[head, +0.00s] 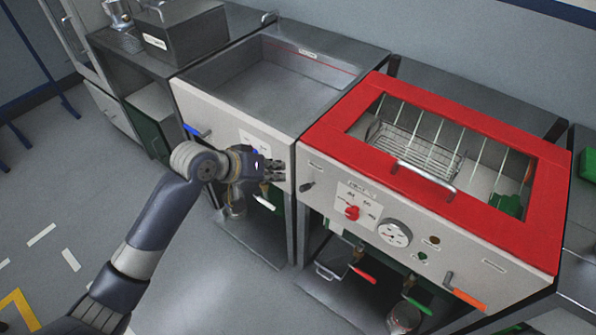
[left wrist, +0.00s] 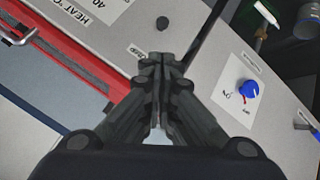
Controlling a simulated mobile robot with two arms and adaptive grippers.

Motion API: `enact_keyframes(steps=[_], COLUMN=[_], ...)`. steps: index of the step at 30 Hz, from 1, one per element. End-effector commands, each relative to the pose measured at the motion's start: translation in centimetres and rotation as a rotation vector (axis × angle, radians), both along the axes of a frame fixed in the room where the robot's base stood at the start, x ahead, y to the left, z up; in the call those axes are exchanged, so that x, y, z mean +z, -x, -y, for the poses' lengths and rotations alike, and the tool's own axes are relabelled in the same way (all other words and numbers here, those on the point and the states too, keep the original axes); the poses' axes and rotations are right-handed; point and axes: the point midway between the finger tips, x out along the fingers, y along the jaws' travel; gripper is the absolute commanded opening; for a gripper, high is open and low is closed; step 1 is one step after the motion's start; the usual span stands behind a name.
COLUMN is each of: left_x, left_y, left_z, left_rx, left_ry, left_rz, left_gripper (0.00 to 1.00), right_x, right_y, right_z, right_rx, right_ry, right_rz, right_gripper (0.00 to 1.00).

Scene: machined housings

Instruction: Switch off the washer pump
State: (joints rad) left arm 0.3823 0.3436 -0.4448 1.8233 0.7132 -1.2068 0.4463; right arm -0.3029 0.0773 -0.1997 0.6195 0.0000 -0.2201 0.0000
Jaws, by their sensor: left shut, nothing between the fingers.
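The washer with the red-framed lid (head: 455,118) stands at the right of the head view. At the left end of its pale front panel is a small black switch (head: 307,186) below a small label; which way it is set I cannot tell. In the left wrist view the switch is a dark round shape (left wrist: 162,22) just beyond my fingertips, near a small label (left wrist: 137,50). My left gripper (head: 281,170) is shut and empty, left of the switch in the head view. Its fingertips (left wrist: 158,58) show closed together. Contact with the panel cannot be told. My right gripper is out of view.
The panel also carries a red knob (head: 352,212), a gauge (head: 395,233) and an orange-handled lever (head: 465,293). The neighbouring sink unit (head: 265,85) has a blue knob (left wrist: 248,88) and a blue-handled lever (head: 196,130). Open floor lies at left.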

Motion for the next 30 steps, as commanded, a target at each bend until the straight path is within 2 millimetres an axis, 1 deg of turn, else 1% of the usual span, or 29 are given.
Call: enact_keyframes(steps=[6,18,21,25,30], left_x=[-0.9,-5.1,-5.8,-6.5,-6.9], left_y=[-0.7,-3.7,-4.3,-4.8,-5.0], left_z=[0.7,4.0,4.6,5.0,5.3], left_rx=[0.000,0.001,0.001,0.001,0.001], left_ry=[0.001,0.000,0.000,0.001,0.000], left_rz=[-0.001,-0.002,-0.001,0.000,-0.001], left_gripper=[0.00,0.00,0.00,0.00,0.00], right_x=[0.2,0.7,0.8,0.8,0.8], right_y=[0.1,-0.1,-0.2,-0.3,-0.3], right_z=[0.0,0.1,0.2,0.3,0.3], right_rx=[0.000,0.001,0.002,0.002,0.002], right_ry=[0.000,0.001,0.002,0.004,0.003], right_rz=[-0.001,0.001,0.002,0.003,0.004], right_gripper=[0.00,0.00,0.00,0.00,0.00])
